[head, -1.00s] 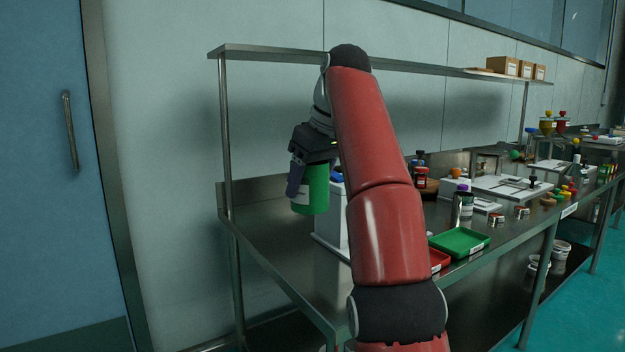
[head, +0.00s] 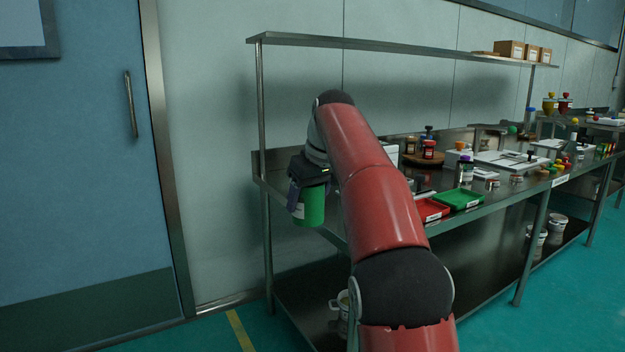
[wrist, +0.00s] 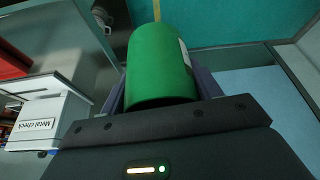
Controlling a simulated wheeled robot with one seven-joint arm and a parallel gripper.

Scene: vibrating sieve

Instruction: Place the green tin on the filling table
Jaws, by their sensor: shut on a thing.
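The green tin (head: 309,206) is a green cylinder with a white label. My gripper (head: 308,188) is shut on it and holds it in the air near the left end of the steel table (head: 336,232). The wrist view shows the tin (wrist: 160,65) between the two fingers (wrist: 160,92), its label partly visible on the right side. I cannot tell from these frames which table is the filling table.
A white box labelled "Metal check" (wrist: 45,122) stands beside the gripper in the wrist view. Red (head: 431,210) and green (head: 459,198) trays lie along the table's front edge. A shelf (head: 400,47) runs above. A blue door (head: 90,150) is at left.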

